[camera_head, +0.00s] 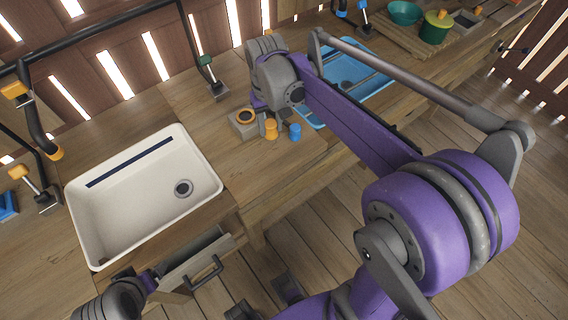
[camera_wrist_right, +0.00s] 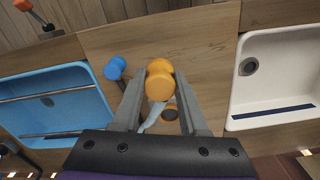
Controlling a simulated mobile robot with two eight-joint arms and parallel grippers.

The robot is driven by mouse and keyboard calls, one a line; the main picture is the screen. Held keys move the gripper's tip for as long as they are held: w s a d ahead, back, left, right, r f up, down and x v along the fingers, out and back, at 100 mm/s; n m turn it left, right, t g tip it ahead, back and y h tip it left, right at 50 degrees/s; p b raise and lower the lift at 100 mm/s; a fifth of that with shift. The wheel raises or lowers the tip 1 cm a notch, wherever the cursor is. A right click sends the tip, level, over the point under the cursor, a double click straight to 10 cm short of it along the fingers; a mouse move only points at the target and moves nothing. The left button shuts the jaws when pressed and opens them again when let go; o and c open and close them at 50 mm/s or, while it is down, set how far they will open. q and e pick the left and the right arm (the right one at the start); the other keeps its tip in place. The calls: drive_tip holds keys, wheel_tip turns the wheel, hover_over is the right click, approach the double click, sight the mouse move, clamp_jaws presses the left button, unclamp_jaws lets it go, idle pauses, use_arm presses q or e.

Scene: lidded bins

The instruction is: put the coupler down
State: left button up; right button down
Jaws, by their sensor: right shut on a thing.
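The coupler appears to be the orange spool-shaped piece (camera_wrist_right: 160,86) between the fingertips of my right gripper (camera_wrist_right: 160,76) in the right wrist view. The right gripper is shut on it. In the head view the orange piece (camera_head: 271,129) looks upright, low at the workbench top, just below my right gripper (camera_head: 265,112). The fingers there are mostly hidden, and I cannot tell whether the piece touches the wood. My left arm shows at the bottom left of the head view, by a drawer; its finger opening is unclear.
A similar blue piece (camera_head: 295,131) stands just right of the orange one. A grey block with an orange ring (camera_head: 240,126) is close on the left. A white basin (camera_head: 208,188) lies left, a blue basin (camera_head: 352,72) behind right. The drawer (camera_head: 190,261) has a dark handle.

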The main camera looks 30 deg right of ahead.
drive_tip(key=shift+s+f, duration=0.15)
drive_tip(key=shift+f, duration=0.05)
wheel_tip(320, 180, down, 10)
drive_tip(key=shift+d+b, duration=0.1)
drive_tip(key=shift+b, duration=0.3)
drive_tip(key=shift+f+b, duration=0.35)
drive_tip(key=shift+f, duration=0.05)
drive_tip(key=shift+c, duration=2.2)
unclamp_jaws()
